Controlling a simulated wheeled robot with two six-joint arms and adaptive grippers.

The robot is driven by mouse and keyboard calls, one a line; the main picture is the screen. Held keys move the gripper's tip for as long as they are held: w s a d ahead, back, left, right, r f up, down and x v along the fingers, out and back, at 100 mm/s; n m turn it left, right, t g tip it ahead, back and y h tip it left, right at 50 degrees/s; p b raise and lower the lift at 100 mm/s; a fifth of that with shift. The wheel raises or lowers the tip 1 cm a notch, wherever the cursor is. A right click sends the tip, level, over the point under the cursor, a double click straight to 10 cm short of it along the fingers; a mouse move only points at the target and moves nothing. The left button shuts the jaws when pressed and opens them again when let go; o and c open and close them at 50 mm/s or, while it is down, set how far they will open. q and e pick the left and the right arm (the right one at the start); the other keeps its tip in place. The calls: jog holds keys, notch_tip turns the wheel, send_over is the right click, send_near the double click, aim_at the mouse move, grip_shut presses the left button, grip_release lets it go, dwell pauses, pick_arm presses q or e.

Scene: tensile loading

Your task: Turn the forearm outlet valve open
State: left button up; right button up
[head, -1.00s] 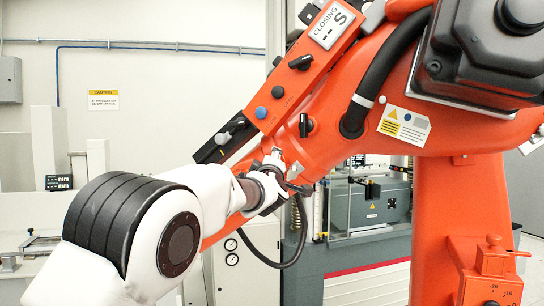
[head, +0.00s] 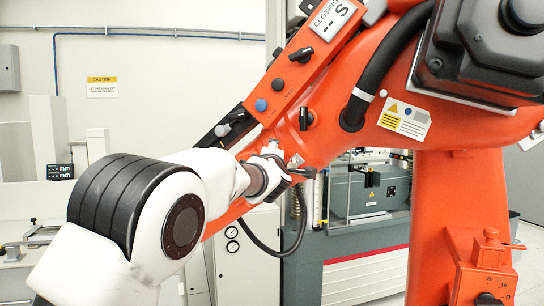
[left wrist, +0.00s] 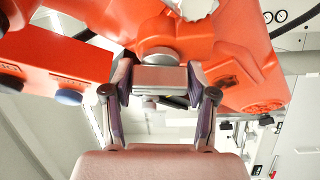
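The orange forearm (head: 330,110) slants across the head view. A silver fitting (head: 296,160) shows on its underside, partly hidden by my left gripper (head: 287,166). In the left wrist view a grey metal block (left wrist: 160,80) sits under the orange body, and I take it for the outlet valve. My left gripper (left wrist: 160,84) has one finger on each side of this block, pads close to its side faces. I cannot tell whether the pads press on it. My right gripper is in neither view.
A panel marked "CLOSING -- S" (head: 331,18) and a blue button (head: 261,105) sit on the forearm. A thick black hose (head: 393,60) runs above. The orange column (head: 440,200) stands right. A thin black cable (head: 283,250) hangs below the gripper. A grey machine (head: 370,195) stands behind.

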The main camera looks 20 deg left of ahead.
pick_arm(q)
jog(key=shift+o, duration=0.8)
jog(key=shift+s+a, duration=0.1)
jog(key=shift+a, duration=0.05)
jog(key=shift+s, duration=0.15)
jog(key=v, duration=1.1)
jog(key=shift+s, duration=0.4)
jog(key=shift+w+f, duration=0.1)
